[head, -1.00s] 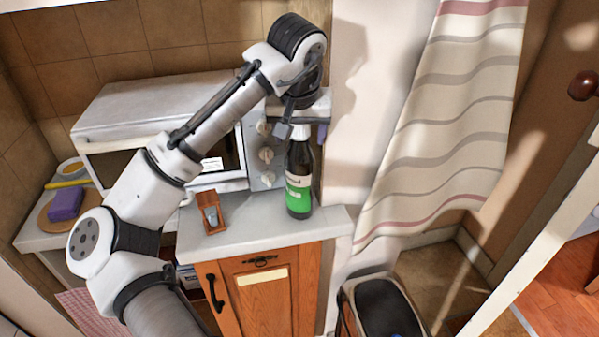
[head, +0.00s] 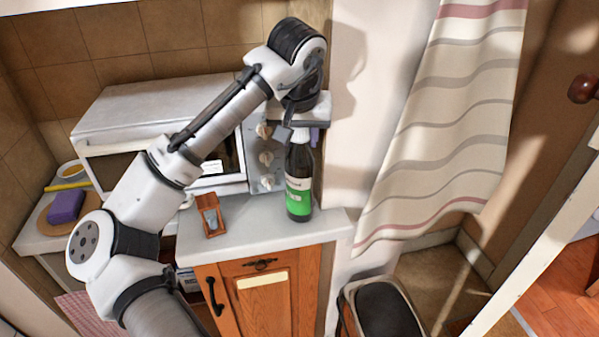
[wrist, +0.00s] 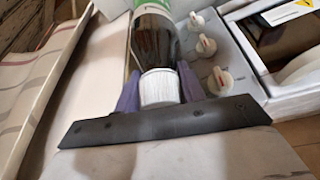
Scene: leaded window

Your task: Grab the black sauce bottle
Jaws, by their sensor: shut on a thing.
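The black sauce bottle (head: 298,184) has a dark body, a green and white label and a white cap. It stands upright on the counter (head: 250,238) near its right end, in front of the oven's knobs. My gripper (head: 301,136) comes down over the bottle's top from above. In the wrist view the bottle (wrist: 153,38) points its white cap toward the camera, and the purple fingers of my gripper (wrist: 158,90) are shut on it at the cap, one on each side. The finger tips are partly hidden behind the cap and bottle.
A white toaster oven (head: 150,105) with several knobs stands behind and left of the bottle. A small wooden box (head: 211,216) sits left of it on the counter. A striped curtain (head: 440,130) hangs to the right. A bin (head: 382,308) stands on the floor below.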

